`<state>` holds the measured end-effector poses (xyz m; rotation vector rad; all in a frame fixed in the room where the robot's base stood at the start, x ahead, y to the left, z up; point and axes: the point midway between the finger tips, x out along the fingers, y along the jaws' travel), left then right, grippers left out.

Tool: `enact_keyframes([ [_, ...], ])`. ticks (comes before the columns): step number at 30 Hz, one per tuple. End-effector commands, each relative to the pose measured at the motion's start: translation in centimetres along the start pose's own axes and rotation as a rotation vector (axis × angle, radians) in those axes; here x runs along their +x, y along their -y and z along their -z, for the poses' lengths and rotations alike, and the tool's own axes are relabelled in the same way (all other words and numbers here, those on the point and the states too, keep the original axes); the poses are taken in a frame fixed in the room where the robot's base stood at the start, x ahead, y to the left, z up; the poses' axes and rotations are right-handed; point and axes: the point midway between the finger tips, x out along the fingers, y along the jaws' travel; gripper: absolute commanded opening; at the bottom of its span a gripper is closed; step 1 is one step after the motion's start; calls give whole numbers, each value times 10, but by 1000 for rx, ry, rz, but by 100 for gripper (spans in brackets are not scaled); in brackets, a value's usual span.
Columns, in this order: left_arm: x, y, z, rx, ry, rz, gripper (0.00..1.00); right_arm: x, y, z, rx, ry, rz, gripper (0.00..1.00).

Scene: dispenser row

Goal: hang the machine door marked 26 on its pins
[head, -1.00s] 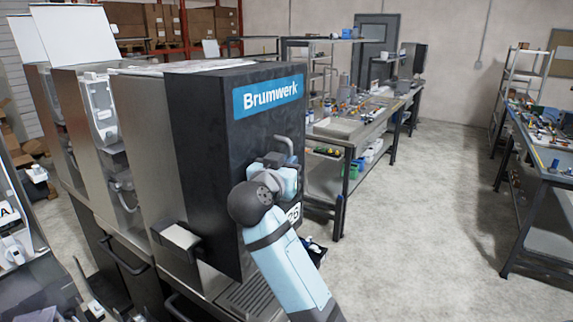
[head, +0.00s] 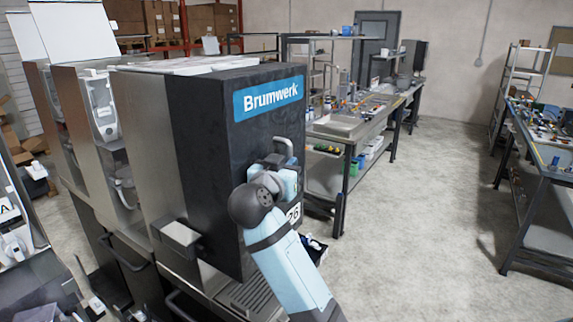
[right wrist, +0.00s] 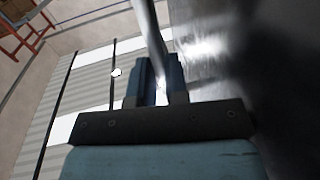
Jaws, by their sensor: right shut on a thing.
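The door (head: 225,170) is a tall black panel with a blue Brumwerk sign and a white label marked 26, partly covered by my arm. It stands upright at the front of the nearest steel-sided machine (head: 150,150). I cannot tell whether it touches the machine, and its pins are not visible. My right gripper (head: 277,163) is shut on the door's grey bar handle (head: 284,145). In the right wrist view the handle (right wrist: 150,35) runs up from between the fingers (right wrist: 158,82), with the dark door face at right. My left gripper is not in view.
A small steel box (head: 180,235) juts out low beside the door, and a slotted drip tray (head: 250,297) lies below it. More machines stand in a row at left. A long workbench (head: 345,125) is behind at right, another bench (head: 545,165) at far right. Open floor lies between them.

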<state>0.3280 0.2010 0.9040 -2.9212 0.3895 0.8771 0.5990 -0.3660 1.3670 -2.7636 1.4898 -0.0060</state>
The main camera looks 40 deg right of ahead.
Motion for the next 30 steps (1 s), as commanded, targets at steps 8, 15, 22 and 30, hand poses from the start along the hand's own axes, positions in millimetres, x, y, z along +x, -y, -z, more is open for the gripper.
enact_keyframes([
  [8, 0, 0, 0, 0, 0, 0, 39, 0, 0, -4, 4, -4, 0, 0],
  [15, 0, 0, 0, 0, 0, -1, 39, 0, 0, -8, 4, -4, 0, 0],
  [22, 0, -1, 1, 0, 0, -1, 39, 0, 0, -8, 5, -4, 0, 0],
  [30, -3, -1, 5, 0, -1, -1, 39, 0, 2, -8, 5, -4, 0, 0],
])
